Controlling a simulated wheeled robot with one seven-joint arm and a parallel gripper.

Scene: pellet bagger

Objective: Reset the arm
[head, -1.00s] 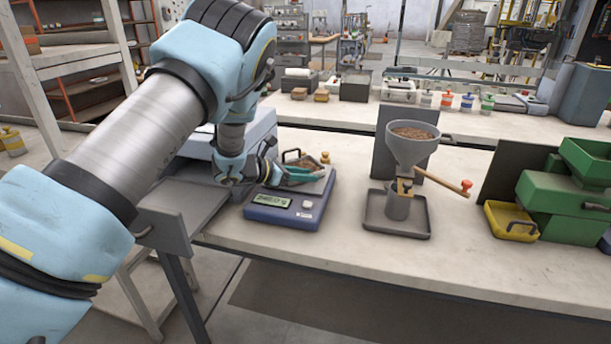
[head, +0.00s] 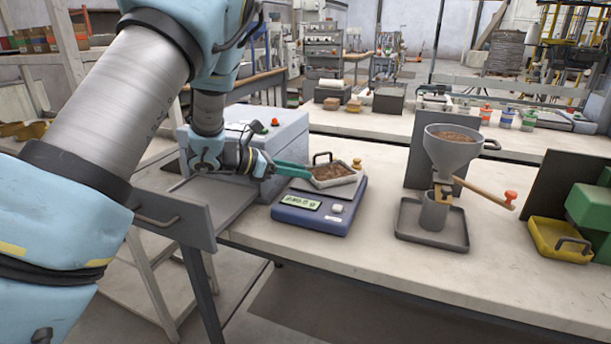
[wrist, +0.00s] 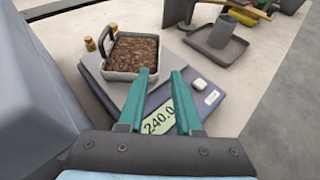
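My gripper (wrist: 160,100) has green fingers that stand apart with nothing between them in the wrist view. In the head view my gripper (head: 293,171) is just left of a grey pan (head: 345,189) of brown pellets. The pan sits on a blue scale (head: 315,221), and it also shows beyond my fingertips in the wrist view (wrist: 121,74). The scale's green display (wrist: 160,122) reads about 240.0, partly hidden by my fingers. A grey box machine (head: 270,135) with a red button stands behind my gripper.
A grey hopper (head: 450,150) with pellets and a wooden lever stands over a cup (head: 434,212) on a grey tray (head: 405,225). A yellow bin (head: 560,238) is at the right. A grey drawer or tray (head: 165,230) juts out at the table's left front. The table front is clear.

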